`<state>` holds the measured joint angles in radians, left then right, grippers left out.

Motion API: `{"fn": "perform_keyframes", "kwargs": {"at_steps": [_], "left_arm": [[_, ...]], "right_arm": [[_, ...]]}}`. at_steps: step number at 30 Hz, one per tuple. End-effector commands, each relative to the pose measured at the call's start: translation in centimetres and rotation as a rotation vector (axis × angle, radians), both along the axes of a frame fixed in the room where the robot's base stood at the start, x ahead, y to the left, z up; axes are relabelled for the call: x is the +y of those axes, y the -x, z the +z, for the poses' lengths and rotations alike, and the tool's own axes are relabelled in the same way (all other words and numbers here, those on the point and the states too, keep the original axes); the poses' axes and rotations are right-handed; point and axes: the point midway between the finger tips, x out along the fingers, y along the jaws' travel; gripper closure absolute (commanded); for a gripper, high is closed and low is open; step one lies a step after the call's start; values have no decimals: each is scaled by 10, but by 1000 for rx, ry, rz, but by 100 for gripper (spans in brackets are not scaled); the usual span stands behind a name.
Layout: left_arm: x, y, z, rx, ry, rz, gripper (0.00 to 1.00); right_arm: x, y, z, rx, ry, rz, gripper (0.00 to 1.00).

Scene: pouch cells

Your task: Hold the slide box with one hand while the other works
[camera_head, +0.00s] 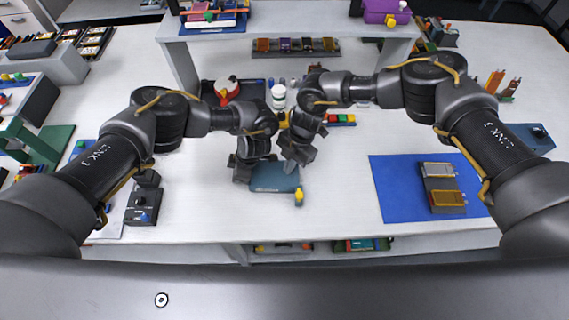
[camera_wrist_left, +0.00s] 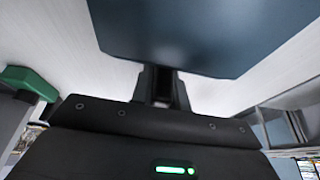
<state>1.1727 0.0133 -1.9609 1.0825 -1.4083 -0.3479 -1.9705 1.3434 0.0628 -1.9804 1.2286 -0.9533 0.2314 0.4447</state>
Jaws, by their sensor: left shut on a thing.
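The slide box (camera_head: 273,180) is a flat teal box on the white table, near the front middle in the head view. It also fills the upper middle of the left wrist view as a dark blue slab (camera_wrist_left: 205,35). My left gripper (camera_head: 243,176) is at its left side; in the left wrist view the fingers (camera_wrist_left: 162,84) are shut at the slab's edge. My right gripper (camera_head: 291,163) points down at the box's back right part. Its fingers are too small and dark to tell open from shut, or whether they touch the box.
A small yellow piece (camera_head: 299,197) is at the box's right front corner. A blue mat (camera_head: 400,190) with a grey and orange device (camera_head: 442,188) lies to the right. A dark control box (camera_head: 143,206) stands left. A white cup (camera_head: 278,96) stands behind the grippers. The table between box and mat is clear.

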Motion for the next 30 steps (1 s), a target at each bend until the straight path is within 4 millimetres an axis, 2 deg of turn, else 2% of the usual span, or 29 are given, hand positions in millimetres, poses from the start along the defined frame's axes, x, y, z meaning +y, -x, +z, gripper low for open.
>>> {"fn": "perform_keyframes", "kwargs": {"at_steps": [1, 6, 12, 16, 26, 30], "left_arm": [[1, 0, 0, 0, -1, 0, 100], [1, 0, 0, 1, -2, 0, 100], [1, 0, 0, 1, -2, -1, 100], [1, 0, 0, 1, -2, -1, 100], [1, 0, 0, 1, -2, -1, 100], [1, 0, 0, 1, -2, -1, 100]], "right_arm": [[-17, 0, -1, 2, 5, -7, 100], [-67, 0, -1, 1, 5, -8, 100], [-106, 2, -1, -1, 6, -5, 100], [-114, 2, 0, -2, 5, -2, 100], [-114, 2, 0, -2, 5, -2, 100], [-115, 0, 8, -3, 4, -2, 100]]}}
